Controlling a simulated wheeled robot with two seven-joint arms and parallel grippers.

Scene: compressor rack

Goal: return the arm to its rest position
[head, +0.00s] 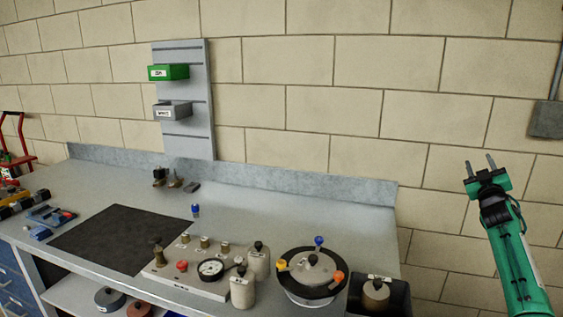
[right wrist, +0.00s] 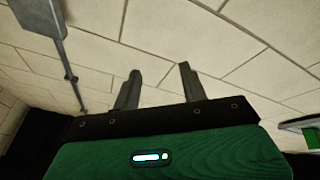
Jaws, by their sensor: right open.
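My right gripper (head: 480,165) is raised at the right side of the head view, in front of the block wall and to the right of the bench. Its arm is green and comes up from the lower right corner. Its two grey fingers point upward and stand apart, with nothing between them. In the right wrist view the open fingers (right wrist: 158,88) also show empty against the wall. My left gripper is not in either view.
The grey bench (head: 245,215) carries a valve block with a gauge (head: 211,268), a round pot with coloured knobs (head: 311,268) and a dark mat (head: 115,238). A black bin (head: 397,298) sits at its right end. A grey wall box (head: 546,120) is right of my gripper.

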